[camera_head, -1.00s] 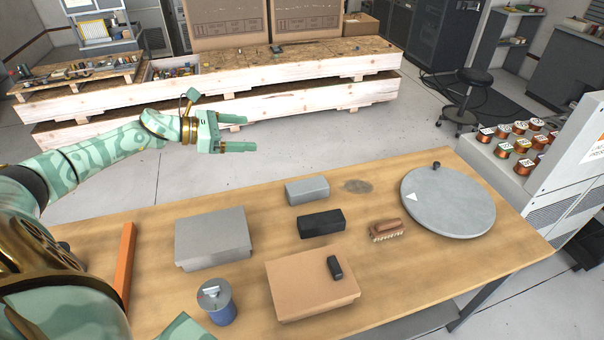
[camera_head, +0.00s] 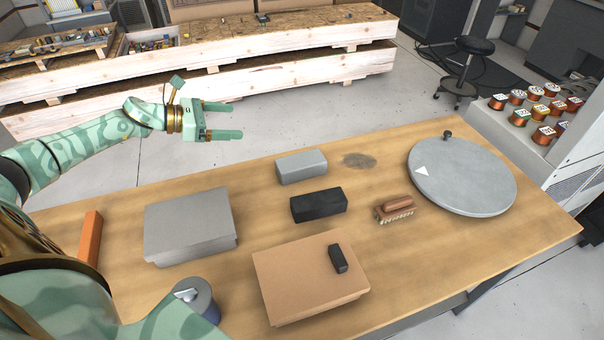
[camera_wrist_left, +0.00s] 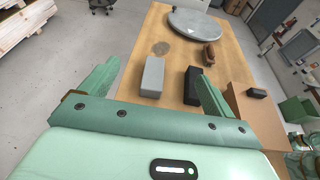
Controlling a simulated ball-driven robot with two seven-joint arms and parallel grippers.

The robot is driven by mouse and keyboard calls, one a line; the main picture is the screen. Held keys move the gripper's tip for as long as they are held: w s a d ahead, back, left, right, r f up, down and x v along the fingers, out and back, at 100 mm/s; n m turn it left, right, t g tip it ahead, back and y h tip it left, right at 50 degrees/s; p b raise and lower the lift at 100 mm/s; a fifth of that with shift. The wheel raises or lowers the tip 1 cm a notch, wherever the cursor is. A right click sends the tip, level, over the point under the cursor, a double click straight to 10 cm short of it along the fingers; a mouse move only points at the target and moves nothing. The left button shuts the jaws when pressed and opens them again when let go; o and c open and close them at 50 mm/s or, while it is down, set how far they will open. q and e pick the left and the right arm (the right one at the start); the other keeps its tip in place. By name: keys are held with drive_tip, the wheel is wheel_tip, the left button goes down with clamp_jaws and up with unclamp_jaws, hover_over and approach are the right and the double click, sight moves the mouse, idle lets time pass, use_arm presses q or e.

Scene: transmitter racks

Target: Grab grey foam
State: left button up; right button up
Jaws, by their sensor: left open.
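The grey foam (camera_head: 302,166) is a small light grey block lying on the wooden table near its far edge, behind a black block (camera_head: 319,206). My left gripper (camera_head: 238,120) is open and empty, raised above the far edge of the table, to the left of the grey foam and apart from it. In the left wrist view the grey foam (camera_wrist_left: 153,77) lies ahead between the two spread fingers (camera_wrist_left: 158,85), with the black block (camera_wrist_left: 193,85) to its right. My right gripper does not show clearly in either view.
Wooden pallets (camera_head: 240,75) stand behind.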

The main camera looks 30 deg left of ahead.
use_arm(q)
drive_tip(key=b, duration=0.9)
approach(283, 165)
wheel_tip(283, 165, up, 3)
drive_tip(key=s+a, duration=0.2)
drive_tip(key=a, duration=0.1)
drive_tip(key=shift+g, duration=0.3)
drive_tip(key=b+x, duration=0.1)
drive_tip(key=x, duration=0.2)
drive_tip(key=b+x, duration=0.1)
drive_tip(key=x, duration=0.2)
drive_tip(key=f+b+x, duration=0.1)
drive_tip(key=x, duration=0.3)
drive_tip(key=shift+s+d+f+b, duration=0.1)
drive_tip(key=shift+s+d+b, duration=0.05)
drive_tip(key=shift+s+b, duration=0.15)
drive_tip(key=b+x, duration=0.1)
drive_tip(key=x, duration=0.5)
drive_tip(key=shift+w+d+f, duration=0.1)
drive_tip(key=shift+w+d, duration=0.05)
drive_tip(key=c, duration=1)
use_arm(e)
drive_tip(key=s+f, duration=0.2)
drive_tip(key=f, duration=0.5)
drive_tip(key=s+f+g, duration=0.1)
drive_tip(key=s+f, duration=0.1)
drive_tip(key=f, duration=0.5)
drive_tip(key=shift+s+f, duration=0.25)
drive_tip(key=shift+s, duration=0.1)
